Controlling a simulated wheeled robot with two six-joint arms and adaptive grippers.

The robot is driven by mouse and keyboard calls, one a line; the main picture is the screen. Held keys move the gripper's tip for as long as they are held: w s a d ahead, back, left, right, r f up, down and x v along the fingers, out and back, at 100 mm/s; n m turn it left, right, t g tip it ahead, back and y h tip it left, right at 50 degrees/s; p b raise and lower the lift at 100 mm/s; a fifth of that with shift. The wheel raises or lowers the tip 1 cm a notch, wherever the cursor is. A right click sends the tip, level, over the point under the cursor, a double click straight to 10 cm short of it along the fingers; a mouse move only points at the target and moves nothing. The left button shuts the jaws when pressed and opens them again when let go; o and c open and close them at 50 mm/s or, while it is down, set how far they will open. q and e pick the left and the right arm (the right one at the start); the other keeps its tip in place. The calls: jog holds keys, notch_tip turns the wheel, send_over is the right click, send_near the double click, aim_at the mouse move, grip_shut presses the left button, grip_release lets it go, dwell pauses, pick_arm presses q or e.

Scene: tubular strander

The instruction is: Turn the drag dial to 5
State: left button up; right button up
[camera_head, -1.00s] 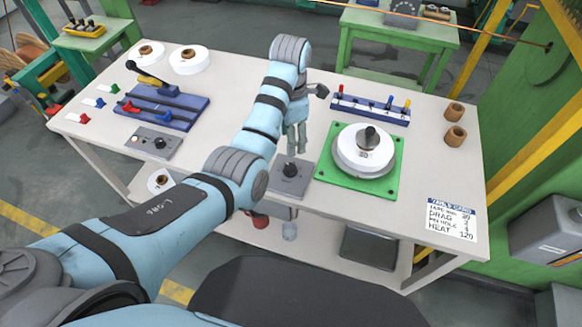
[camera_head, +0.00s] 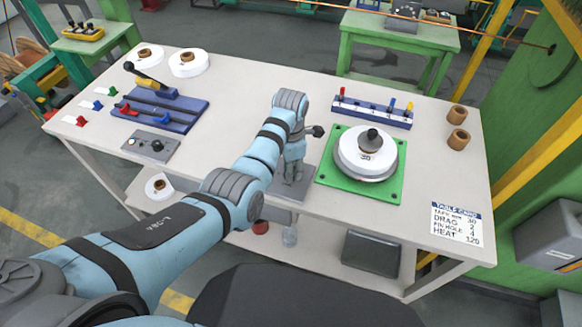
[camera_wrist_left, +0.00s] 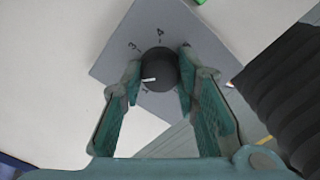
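The drag dial is a black round knob (camera_wrist_left: 160,68) on a grey plate (camera_wrist_left: 122,65) in the left wrist view. Its white mark points left in that view. The figures 3 and 4 show beside it, and another figure near the mark is partly hidden. My left gripper (camera_wrist_left: 158,74) has its two fingers on either side of the knob, apart and not clearly pressed on it. In the head view my left gripper (camera_head: 292,177) is pointed down over the grey plate (camera_head: 287,190) and hides the knob. My right gripper is not in view.
A green plate (camera_head: 391,190) with a white spool (camera_head: 364,158) stands just right of my gripper. A blue pin rack (camera_head: 371,112) is behind it. A grey switch box (camera_head: 150,146) sits at left. A card (camera_head: 456,220) lies at the right front corner. The table between is clear.

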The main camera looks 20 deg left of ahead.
pick_arm(q)
jog(key=shift+c, duration=1)
